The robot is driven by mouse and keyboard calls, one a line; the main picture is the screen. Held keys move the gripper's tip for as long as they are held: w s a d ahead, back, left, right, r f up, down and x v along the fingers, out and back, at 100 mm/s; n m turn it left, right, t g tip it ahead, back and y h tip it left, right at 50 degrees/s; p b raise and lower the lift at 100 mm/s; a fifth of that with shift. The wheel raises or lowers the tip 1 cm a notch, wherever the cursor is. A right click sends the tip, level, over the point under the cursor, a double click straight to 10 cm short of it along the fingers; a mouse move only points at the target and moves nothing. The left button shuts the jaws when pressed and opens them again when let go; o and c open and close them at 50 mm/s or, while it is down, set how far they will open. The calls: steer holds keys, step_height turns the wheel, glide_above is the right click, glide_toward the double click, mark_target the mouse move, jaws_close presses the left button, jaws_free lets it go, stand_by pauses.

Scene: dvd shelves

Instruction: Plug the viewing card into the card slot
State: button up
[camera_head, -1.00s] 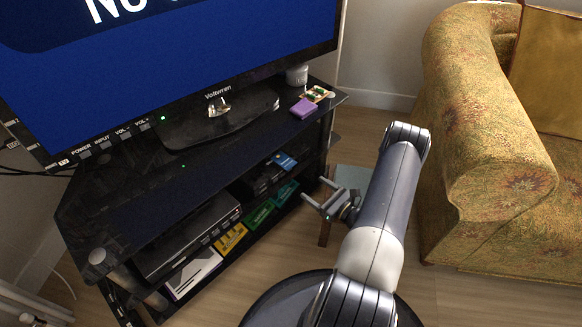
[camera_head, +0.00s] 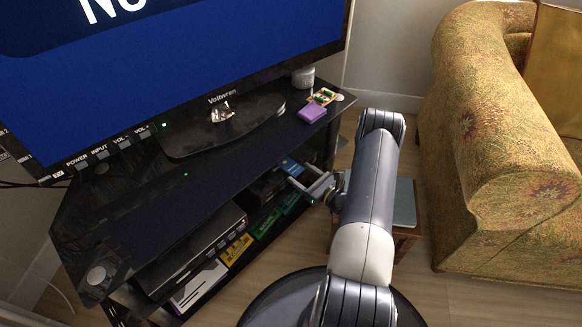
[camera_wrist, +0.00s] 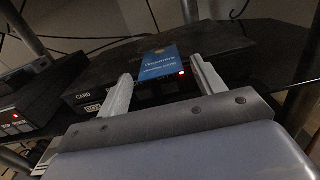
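The viewing card is blue with white text. In the wrist view the card (camera_wrist: 162,64) lies at the front top edge of a black box (camera_wrist: 105,82); whether any of it is inside a slot I cannot tell. In the head view the card (camera_head: 289,166) shows at the middle shelf. The box front carries a "CARD" label (camera_wrist: 83,96) at left and a red light at right; the slot opening is not clear. My gripper (camera_wrist: 160,73) is open, its fingers on either side of the card and apart from it. In the head view my gripper (camera_head: 304,181) is at the shelf front.
A second black device (camera_wrist: 22,112) stands to the left. The stand's black glass top (camera_head: 130,190) overhangs the shelf, with the TV, a purple box (camera_head: 312,113) and a circuit board on it. A stool (camera_head: 402,205) and patterned armchair (camera_head: 500,150) are on the right.

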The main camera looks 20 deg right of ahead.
steer(key=c, duration=0.8)
